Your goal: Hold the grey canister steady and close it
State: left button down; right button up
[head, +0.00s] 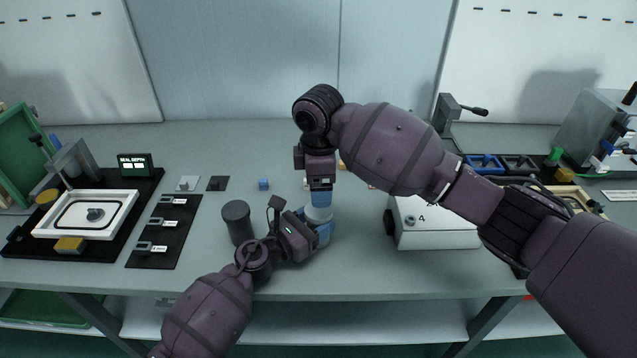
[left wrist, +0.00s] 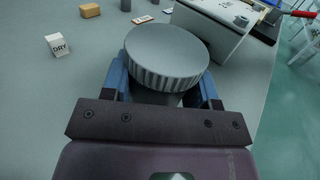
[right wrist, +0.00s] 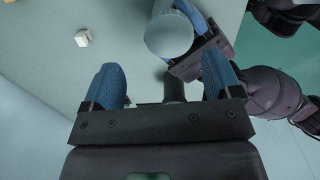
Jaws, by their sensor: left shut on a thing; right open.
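The grey canister (left wrist: 160,98) stands between the blue fingers of my left gripper (head: 318,230), which is shut on its body. A round grey lid with a ribbed rim (left wrist: 168,55) sits on top of it. This lid shows pale in the head view (head: 318,214) and as a smooth disc in the right wrist view (right wrist: 169,36). My right gripper (head: 320,198) points down just above the lid, open and empty. In the right wrist view the lid lies beyond the fingertips, off to the upper side, not between them. Whether the lid is tight cannot be told.
A dark grey cylinder (head: 238,224) stands left of my left gripper. A white box marked 4 (head: 432,224) stands to the right. A white block marked DRY (left wrist: 60,45) and a blue cube (head: 263,184) lie behind. A black slotted board (head: 160,232) lies at left.

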jog(key=r+n, duration=0.1)
jog(key=n, duration=0.1)
jog(key=shift+w+d+r+n, duration=0.1)
jog(key=shift+w+r+n, duration=0.1)
jog(key=shift+r+n, duration=0.15)
jog(key=n, duration=0.3)
jog(key=shift+s+r, duration=0.15)
jog(key=shift+r, duration=0.1)
jog(key=n, duration=0.4)
jog(key=shift+s+f, duration=0.1)
jog(key=shift+s, duration=0.25)
jog(key=n, duration=0.3)
jog(key=shift+s+a, duration=0.1)
jog(key=shift+a, duration=0.15)
jog(key=shift+f, duration=4)
